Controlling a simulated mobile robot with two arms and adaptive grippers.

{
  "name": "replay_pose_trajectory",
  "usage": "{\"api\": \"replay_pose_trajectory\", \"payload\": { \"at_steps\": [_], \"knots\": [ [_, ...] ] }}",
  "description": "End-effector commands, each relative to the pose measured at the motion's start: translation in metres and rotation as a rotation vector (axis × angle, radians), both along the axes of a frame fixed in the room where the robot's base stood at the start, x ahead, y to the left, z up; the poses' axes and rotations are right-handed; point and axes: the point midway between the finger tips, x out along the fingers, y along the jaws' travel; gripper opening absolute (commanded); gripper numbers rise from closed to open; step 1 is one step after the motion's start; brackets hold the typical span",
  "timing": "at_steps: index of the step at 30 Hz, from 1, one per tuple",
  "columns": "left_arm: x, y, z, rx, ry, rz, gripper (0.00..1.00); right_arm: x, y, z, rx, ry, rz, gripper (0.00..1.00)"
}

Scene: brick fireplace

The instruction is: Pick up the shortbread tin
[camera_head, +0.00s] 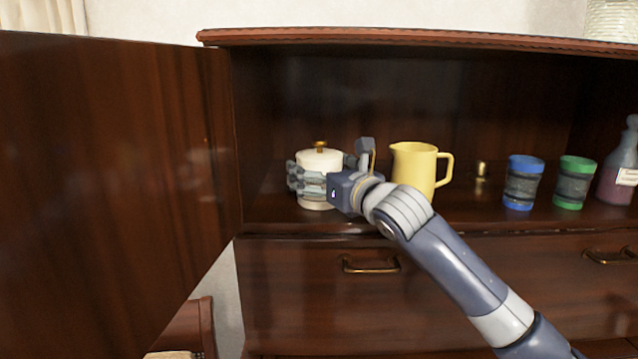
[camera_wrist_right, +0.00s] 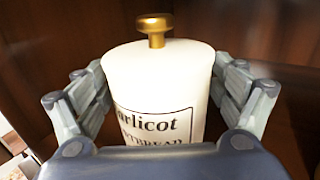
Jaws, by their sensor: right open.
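The shortbread tin (camera_head: 320,160) is a cream cylinder with a gold knob on its lid. It stands upright on the cabinet shelf, left of the yellow jug. In the right wrist view the tin (camera_wrist_right: 158,85) fills the middle, with partly hidden dark lettering on its front. My right gripper (camera_head: 325,178) is at the tin, its fingers on either side of it. In the right wrist view the fingers of the gripper (camera_wrist_right: 160,105) are spread around the tin, open. Whether either finger touches it I cannot tell. My left gripper is not in view.
A yellow jug (camera_head: 413,168) stands close right of my right wrist. Further right are a blue-rimmed cup (camera_head: 523,183), a green-rimmed cup (camera_head: 573,184) and a bottle (camera_head: 619,172). An open cabinet door (camera_head: 110,170) fills the left. Drawers with brass handles (camera_head: 371,266) lie below the shelf.

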Motion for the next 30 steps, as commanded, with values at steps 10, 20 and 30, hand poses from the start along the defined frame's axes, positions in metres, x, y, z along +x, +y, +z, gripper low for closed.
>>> {"api": "replay_pose_trajectory", "payload": {
  "at_steps": [10,20,30],
  "knots": [
    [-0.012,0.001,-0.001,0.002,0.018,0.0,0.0,0.0,0.0,0.0,0.0,0.0,0.0,0.39],
    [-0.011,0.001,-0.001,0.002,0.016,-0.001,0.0,-0.001,0.0,0.001,0.001,-0.001,0.0,0.39],
    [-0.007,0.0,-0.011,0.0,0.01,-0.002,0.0,-0.001,0.0,0.022,-0.001,-0.005,-0.001,0.39]
  ]
}}
